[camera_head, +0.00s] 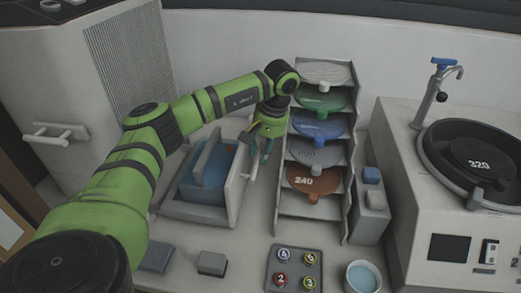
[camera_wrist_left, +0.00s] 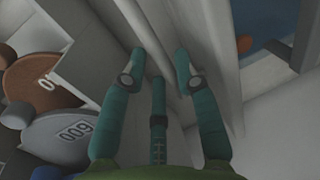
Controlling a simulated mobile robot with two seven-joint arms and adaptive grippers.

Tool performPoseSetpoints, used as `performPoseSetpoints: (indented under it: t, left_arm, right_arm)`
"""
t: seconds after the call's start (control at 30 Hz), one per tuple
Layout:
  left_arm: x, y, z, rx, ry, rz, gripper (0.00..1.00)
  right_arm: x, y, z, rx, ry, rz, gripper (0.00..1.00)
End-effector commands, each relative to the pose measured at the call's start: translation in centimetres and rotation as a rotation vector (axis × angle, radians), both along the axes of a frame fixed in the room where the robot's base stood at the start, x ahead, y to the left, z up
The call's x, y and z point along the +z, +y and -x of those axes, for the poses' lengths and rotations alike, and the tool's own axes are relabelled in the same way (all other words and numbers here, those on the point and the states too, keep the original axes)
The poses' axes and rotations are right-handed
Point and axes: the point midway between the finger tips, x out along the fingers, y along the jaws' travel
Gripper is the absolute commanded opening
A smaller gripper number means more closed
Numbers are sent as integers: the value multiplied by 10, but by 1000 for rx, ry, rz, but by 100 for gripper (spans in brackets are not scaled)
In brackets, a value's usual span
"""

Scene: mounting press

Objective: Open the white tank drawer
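The white tank (camera_head: 188,211) holds blue liquid and stands left of the disc rack in the head view. Its pale front panel (camera_head: 236,190) is on its right side, with a light handle bar (camera_head: 251,166) beside it. My left gripper (camera_head: 262,157) reaches down at this bar, between the tank and the rack. In the left wrist view its teal fingers (camera_wrist_left: 160,60) are apart, with a pale bar running between the fingertips. I cannot tell whether they touch it. The blue of the tank shows at the upper right there. My right gripper is not in view.
A rack (camera_head: 325,205) of coloured discs stands close to the right of my gripper. A grinder (camera_head: 465,150) with a tap stands farther right. A button tray (camera_head: 295,268), small grey blocks (camera_head: 211,263) and a bowl (camera_head: 363,277) lie in front. A cabinet handle (camera_head: 55,133) is at left.

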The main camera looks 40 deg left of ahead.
Motion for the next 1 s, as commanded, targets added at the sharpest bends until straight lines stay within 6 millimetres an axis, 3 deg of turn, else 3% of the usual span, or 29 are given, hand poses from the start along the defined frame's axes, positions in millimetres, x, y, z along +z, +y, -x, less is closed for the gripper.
performPoseSetpoints:
  t: [0.37,0.8,1.0]
  left_arm:
    - [8,-2,-1,0,0,1,32]
    - [94,-16,-10,0,-5,-2,32]
    - [113,-20,-11,0,-2,-1,32]
  right_arm:
    - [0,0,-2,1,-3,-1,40]
    - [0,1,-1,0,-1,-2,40]
    - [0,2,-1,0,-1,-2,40]
